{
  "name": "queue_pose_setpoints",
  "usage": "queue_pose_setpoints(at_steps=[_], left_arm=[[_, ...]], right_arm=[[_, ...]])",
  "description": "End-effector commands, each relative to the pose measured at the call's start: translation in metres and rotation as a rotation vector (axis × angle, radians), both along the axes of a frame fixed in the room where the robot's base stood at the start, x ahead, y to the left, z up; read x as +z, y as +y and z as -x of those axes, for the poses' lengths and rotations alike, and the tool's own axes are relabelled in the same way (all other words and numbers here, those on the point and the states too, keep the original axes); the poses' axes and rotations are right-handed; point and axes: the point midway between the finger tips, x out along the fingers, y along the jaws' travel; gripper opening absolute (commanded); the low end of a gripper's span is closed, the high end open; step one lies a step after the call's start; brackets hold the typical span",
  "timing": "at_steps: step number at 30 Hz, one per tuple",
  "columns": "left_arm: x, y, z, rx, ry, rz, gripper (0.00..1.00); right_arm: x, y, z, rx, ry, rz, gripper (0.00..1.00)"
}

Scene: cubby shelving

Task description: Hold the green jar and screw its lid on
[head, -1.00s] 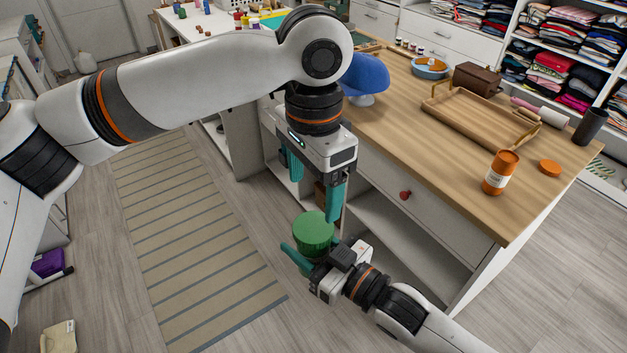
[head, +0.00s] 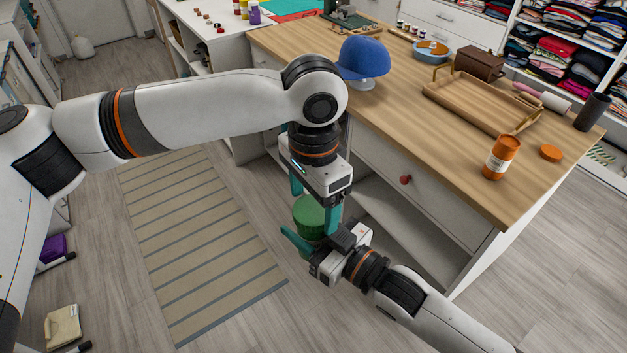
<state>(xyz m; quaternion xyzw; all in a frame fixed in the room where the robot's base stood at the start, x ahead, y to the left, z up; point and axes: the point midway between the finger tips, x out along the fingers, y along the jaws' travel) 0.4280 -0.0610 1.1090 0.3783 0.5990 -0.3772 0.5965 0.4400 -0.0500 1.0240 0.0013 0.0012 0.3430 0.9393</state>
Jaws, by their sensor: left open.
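The green jar (head: 306,230) is held upright in the air in front of the counter, its green lid (head: 308,210) on top. I cannot tell how tightly the lid sits. My right gripper (head: 312,243) comes in from the lower right and is shut around the jar's body; one teal finger shows on the near left side, the other is hidden. Whether the fingers touch the lid is unclear.
The wooden counter (head: 420,125) stands behind and right, with an orange jar (head: 501,158), an orange lid (head: 551,152), a wooden tray (head: 470,104) and a blue cap (head: 364,58). A red drawer knob (head: 405,180) faces my arms. A striped rug (head: 200,245) lies on open floor.

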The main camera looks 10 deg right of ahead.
Motion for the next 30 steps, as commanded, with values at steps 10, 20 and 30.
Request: queue_pose_setpoints(at_steps=[10,20,30], left_arm=[[-0.0083,0.0001,0.0003,-0.001,0.000,0.000,0.77],[-0.0079,0.0001,0.0003,-0.001,0.000,0.000,0.34],[-0.0086,-0.0002,0.0007,-0.240,0.002,0.002,0.31]], right_arm=[[0.0005,0.0000,0.0000,0.000,-0.001,-0.001,0.00],[0.0005,0.0000,0.0000,0.000,-0.001,-0.001,0.00],[0.0003,0.0000,0.0000,0.000,-0.001,-0.001,0.00]])
